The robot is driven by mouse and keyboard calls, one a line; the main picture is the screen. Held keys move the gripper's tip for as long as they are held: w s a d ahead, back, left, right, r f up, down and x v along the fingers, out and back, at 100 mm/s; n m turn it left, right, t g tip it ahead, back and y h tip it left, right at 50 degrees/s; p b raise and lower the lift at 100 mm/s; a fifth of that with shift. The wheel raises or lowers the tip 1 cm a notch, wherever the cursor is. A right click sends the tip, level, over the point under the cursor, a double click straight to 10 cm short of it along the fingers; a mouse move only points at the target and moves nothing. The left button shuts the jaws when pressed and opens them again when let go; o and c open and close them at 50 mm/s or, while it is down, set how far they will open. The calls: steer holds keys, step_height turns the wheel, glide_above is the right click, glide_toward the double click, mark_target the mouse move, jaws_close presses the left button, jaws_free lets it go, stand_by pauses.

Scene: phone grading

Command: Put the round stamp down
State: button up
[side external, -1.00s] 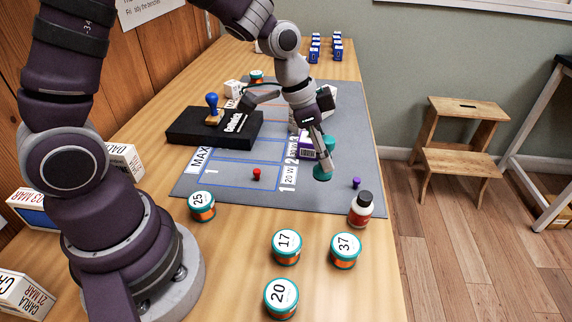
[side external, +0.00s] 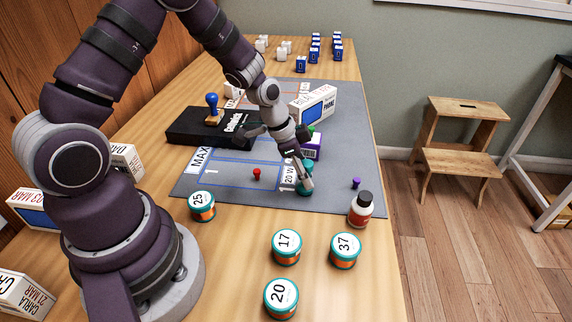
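The round stamp (side external: 304,190), a teal round piece, is at the tips of my gripper (side external: 306,180), over the front right of the grey mat. The fingers look closed around its upper part and hide some of it. It is low, at or very near the mat surface; I cannot tell whether it touches. A second stamp with a blue handle and wooden base (side external: 212,107) stands upright on a black case (side external: 190,127) behind and to the left.
A red peg (side external: 256,174) and a purple peg (side external: 356,183) stand on the mat (side external: 350,140). A purple box (side external: 313,146) and a white phone box (side external: 318,104) lie close behind my gripper.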

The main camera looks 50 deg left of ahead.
steer(key=o, duration=0.4)
steer(key=shift+o, duration=0.2)
steer(key=shift+r, duration=0.15)
steer(key=v, duration=1.2)
steer(key=s+d+r+n+t+y, duration=0.1)
steer(key=s+d+r+n+y, duration=0.1)
steer(key=s+r+n, duration=0.5)
steer(key=s+d, duration=0.1)
steer(key=s, duration=0.2)
steer(key=shift+s+r+t+y, duration=0.15)
steer(key=shift+s+t+y, duration=0.15)
steer(key=shift+t+y, duration=0.1)
